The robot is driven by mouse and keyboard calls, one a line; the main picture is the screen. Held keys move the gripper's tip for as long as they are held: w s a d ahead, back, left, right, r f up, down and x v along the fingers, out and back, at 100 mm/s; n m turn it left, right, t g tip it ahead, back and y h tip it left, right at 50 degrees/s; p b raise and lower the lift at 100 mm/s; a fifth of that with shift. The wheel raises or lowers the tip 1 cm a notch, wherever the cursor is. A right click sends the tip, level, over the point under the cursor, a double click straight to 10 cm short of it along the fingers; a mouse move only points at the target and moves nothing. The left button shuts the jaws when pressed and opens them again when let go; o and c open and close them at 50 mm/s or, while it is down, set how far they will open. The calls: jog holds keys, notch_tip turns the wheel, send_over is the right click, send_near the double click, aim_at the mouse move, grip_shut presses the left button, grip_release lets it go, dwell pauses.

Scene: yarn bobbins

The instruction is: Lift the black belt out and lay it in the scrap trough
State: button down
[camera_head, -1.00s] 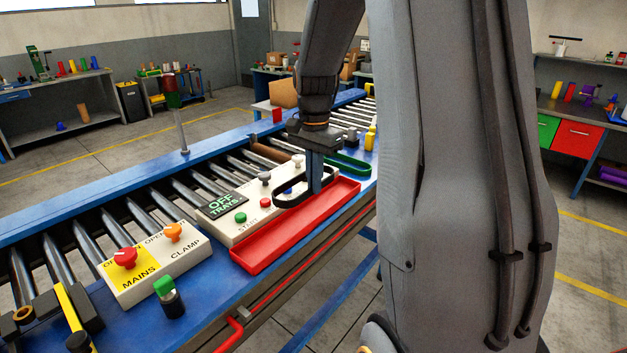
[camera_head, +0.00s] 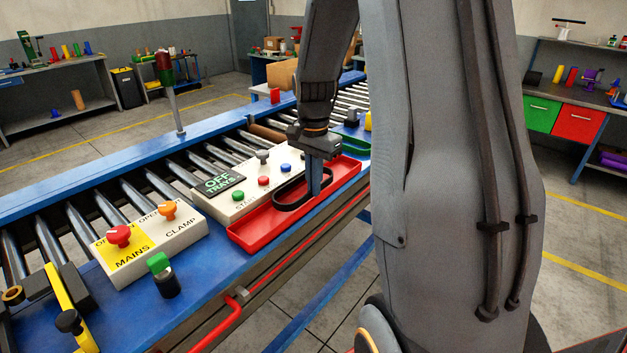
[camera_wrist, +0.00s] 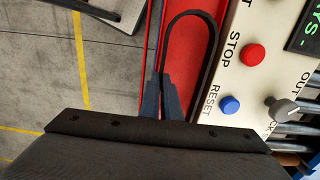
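The black belt (camera_head: 291,198) is a narrow closed loop. In the head view it lies low inside the outline of the red scrap trough (camera_head: 250,236). My gripper (camera_head: 314,191) points down over the trough and is shut on one side of the loop. The wrist view shows the rounded end of the belt (camera_wrist: 188,14) over the red floor of the trough (camera_wrist: 180,55), with my fingertips (camera_wrist: 161,92) pinching its left strand. I cannot tell if the belt touches the trough floor. My gripper hides the other end of the loop in the wrist view.
A cream control panel (camera_head: 225,208) with coloured buttons and a knob stands right behind the trough. A second panel with MAINS and CLAMP (camera_head: 150,245) is to its left. A green tray (camera_head: 355,143) lies beyond the trough. Conveyor rollers run behind the panels.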

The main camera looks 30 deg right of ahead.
jog(key=shift+f, duration=0.1)
jog(key=c, duration=1.9)
grip_release()
jog(key=shift+r+b, duration=1.25)
jog(key=shift+r, duration=2.7)
